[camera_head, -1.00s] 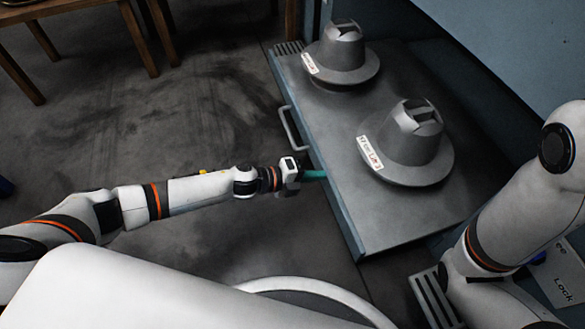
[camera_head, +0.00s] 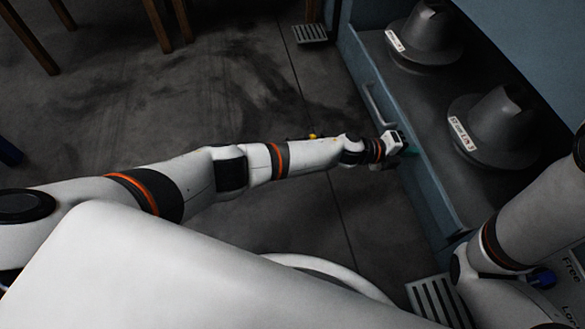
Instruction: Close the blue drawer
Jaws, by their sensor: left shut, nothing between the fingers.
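The blue drawer (camera_head: 428,185) is partly pulled out of the blue cabinet (camera_head: 530,45) at the right. My left gripper (camera_head: 409,150) is at the drawer front, nearer to me than the handle. Its teal fingertips are shut, small in view and seem to touch the front. My right arm comes in at the right edge, and its gripper does not show.
Wooden furniture legs (camera_head: 158,25) stand at the top left. Floor grates lie at the top (camera_head: 310,34) and at the lower right (camera_head: 437,300). A white plate marked "Free" and "Lock" (camera_head: 570,290) is at the lower right. The dark floor left of the drawer is clear.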

